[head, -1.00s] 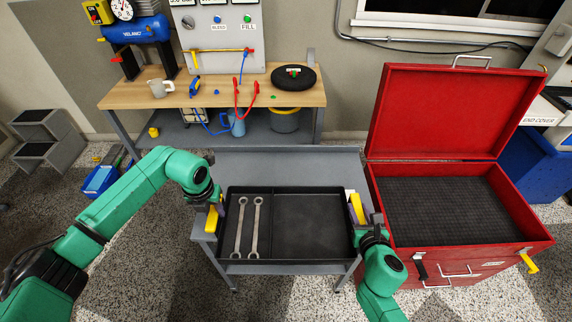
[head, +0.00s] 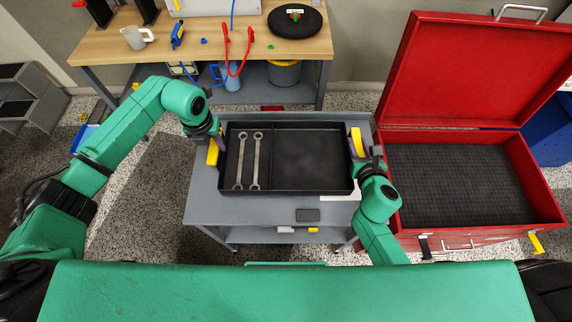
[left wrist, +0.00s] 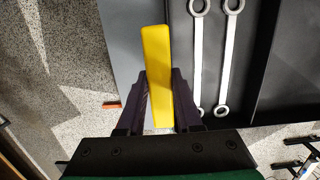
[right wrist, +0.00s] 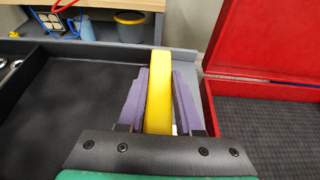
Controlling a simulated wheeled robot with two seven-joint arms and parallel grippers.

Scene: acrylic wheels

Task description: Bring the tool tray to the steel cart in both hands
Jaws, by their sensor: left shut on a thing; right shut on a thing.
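The black tool tray (head: 311,185) is over the grey steel cart (head: 250,210) in the head view. Two wrenches (head: 240,165) lie side by side in its left compartment; the right compartment is empty. My left gripper (head: 217,142) is shut on the tray's left yellow handle (left wrist: 156,60). My right gripper (head: 362,153) is shut on the right yellow handle (right wrist: 158,95). The tray looks about level. Whether it touches the cart top or hangs just above it, I cannot tell.
A dark flat object (head: 307,215) and a white sheet (head: 341,191) lie on the cart top near the tray's front edge. An open red tool chest (head: 520,160) stands close on the right. A wooden workbench (head: 100,50) is behind the cart.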

